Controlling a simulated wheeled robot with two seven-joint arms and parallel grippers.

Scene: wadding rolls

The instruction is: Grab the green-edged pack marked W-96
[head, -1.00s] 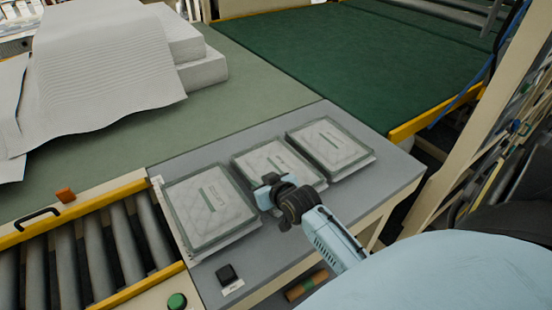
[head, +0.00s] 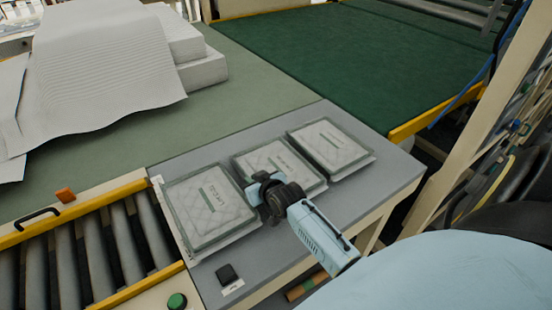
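Three clear-wrapped white packs with green edges lie in a row on the grey table (head: 395,178): the left pack (head: 207,205), the middle pack (head: 275,160) and the right pack (head: 328,146). Each has a small printed label, too small to read, so I cannot tell which is W-96. My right gripper (head: 254,188) is over the gap between the left and middle packs, at the left pack's right edge. It hides the near left corner of the middle pack. Its fingers are too small and turned away to show whether they are open. My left gripper is not in view.
A black button (head: 226,273) sits at the table's front, with a green button (head: 177,301) on the frame beside it. A roller conveyor (head: 90,255) with yellow rails lies at the left. White wadding sheets (head: 100,65) lie at the back left. A beige post stands at the right.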

